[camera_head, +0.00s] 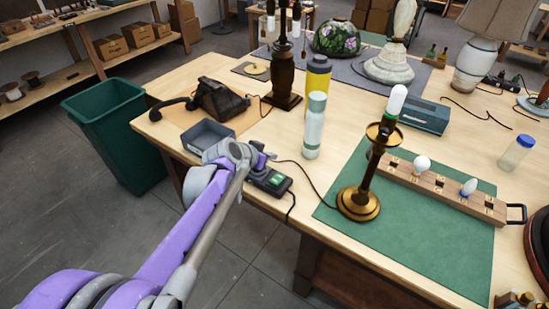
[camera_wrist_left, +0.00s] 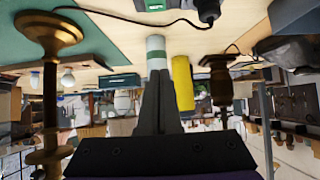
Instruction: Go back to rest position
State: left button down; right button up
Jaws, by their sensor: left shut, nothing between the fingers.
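My left arm reaches in from the lower left in the head view, and its gripper (camera_head: 262,160) is over the front edge of the workbench (camera_head: 225,85), partly hidden by the wrist. In the left wrist view, which is upside down, its dark fingers (camera_wrist_left: 158,98) are together with nothing between them. A black device with a green display (camera_head: 270,180) lies just by the gripper. A brass lamp (camera_head: 358,202) with a white bulb stands upright on the green mat (camera_head: 430,250), to the right of the gripper and apart from it. My right gripper is not in view.
A white-green bottle (camera_head: 314,128) and a yellow bottle (camera_head: 318,78) stand behind the gripper. A grey tray (camera_head: 207,137) and a black telephone-like object (camera_head: 220,98) are at left. A wooden bulb rack (camera_head: 440,187) lies at right. A green bin (camera_head: 112,125) stands on open floor.

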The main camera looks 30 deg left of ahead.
pick_arm(q)
jog(key=shift+s+r, duration=0.2)
jog(key=shift+r, duration=0.1)
dwell(0.4)
jog(key=s+d+f+g, duration=0.1)
jog(key=s+d+f, duration=0.2)
jog(key=s, duration=0.5)
jog(key=s+d+f+g, duration=0.2)
jog(key=s+d+f, duration=0.1)
jog(key=s+d, duration=0.3)
jog(key=s+d+f+n+g, duration=0.1)
jog(key=s+d+f, duration=0.2)
jog(key=s, duration=0.7)
jog(key=shift+d+g+y, duration=0.4)
jog(key=shift+d, duration=0.8)
